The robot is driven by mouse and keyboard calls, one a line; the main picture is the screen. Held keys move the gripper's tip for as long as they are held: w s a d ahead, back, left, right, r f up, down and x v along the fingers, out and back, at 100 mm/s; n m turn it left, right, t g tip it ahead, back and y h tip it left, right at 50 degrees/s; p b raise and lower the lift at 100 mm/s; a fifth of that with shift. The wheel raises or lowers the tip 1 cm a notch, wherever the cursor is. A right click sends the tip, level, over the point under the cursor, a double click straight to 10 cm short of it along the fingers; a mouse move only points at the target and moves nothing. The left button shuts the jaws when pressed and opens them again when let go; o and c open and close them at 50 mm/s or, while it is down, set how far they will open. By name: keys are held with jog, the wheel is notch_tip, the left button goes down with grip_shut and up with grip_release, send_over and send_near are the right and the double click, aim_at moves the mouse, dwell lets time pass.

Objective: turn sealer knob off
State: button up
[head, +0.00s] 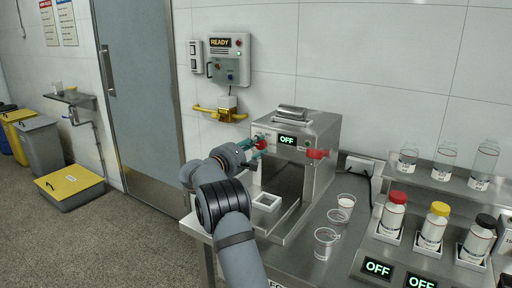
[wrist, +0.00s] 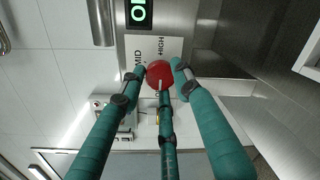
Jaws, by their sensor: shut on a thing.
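The sealer (head: 318,130) is a steel box machine on the steel bench, with a lit display reading OFF (head: 288,140) on its front. A red knob (head: 261,144) sits left of the display. In the wrist view the red knob (wrist: 160,74) shows a pale pointer line, beside a label with MID and HIGH. My gripper (head: 258,148) has teal fingers closed around the knob; the fingers (wrist: 158,78) touch its sides. The knob's back is hidden.
A white square tray (head: 267,202) lies below the opening. Clear cups (head: 326,240) and capped bottles (head: 393,212) stand to the right. A wall panel reading READY (head: 228,58) is behind.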

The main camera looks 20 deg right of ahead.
jog(key=shift+s+d, duration=0.1)
jog(key=shift+d, duration=0.15)
jog(key=o, duration=1.1)
jog(key=shift+o, duration=0.2)
jog(key=shift+a+r, duration=0.1)
jog(key=shift+a, duration=0.1)
jog(key=shift+s+a, duration=0.1)
jog(key=shift+a, duration=0.15)
jog(key=v, duration=1.1)
jog(key=shift+s, duration=0.15)
